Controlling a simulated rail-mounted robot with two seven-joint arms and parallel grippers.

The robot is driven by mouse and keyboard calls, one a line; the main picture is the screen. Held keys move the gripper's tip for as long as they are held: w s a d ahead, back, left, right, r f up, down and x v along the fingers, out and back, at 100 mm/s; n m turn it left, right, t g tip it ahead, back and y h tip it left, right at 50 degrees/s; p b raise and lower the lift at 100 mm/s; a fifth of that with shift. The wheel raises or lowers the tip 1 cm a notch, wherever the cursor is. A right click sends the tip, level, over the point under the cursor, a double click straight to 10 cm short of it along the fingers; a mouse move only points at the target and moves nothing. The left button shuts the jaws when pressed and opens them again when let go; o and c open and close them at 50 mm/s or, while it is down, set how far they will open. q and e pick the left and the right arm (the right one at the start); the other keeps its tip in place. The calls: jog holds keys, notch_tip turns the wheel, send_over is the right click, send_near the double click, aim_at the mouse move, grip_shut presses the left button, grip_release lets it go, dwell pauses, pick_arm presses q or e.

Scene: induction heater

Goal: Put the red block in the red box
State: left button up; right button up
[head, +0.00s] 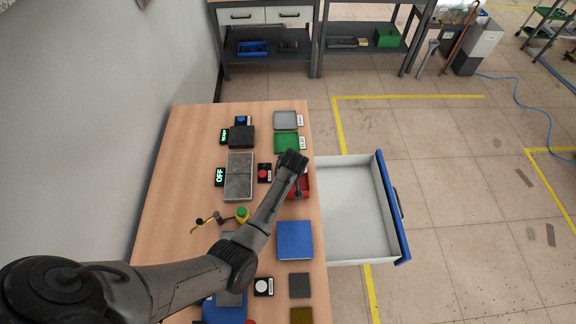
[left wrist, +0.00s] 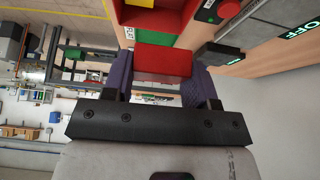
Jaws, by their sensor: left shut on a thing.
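The red block (left wrist: 163,62) is between the fingers of my left gripper (left wrist: 163,72) in the left wrist view, and the gripper is shut on it. The red box (head: 304,183) lies near the right edge of the table in the head view, partly hidden by my left arm and hand. In the left wrist view, a red box-like part (left wrist: 150,17) with a yellow patch shows at the top, close beyond the block. I cannot tell whether the block touches it. My right gripper is in neither view.
A green box (head: 286,142) and a grey box (head: 285,120) lie behind the red one. A blue box (head: 295,240) lies in front. An open drawer (head: 345,210) juts out right of the table. A heater plate (head: 239,165) and a red button (head: 264,173) are left.

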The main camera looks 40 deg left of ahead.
pick_arm(q)
jog(key=shift+s+a+f, duration=0.1)
jog(key=shift+s+f, duration=0.75)
jog(key=shift+f, duration=0.05)
notch_tip(320, 180, down, 6)
jog(key=b, duration=0.6)
jog(key=shift+f, duration=0.4)
jog(key=o, duration=1)
jog(key=p+v, duration=1.3)
jog(key=p, duration=0.3)
jog(key=shift+r, duration=0.35)
jog(key=shift+s, duration=0.1)
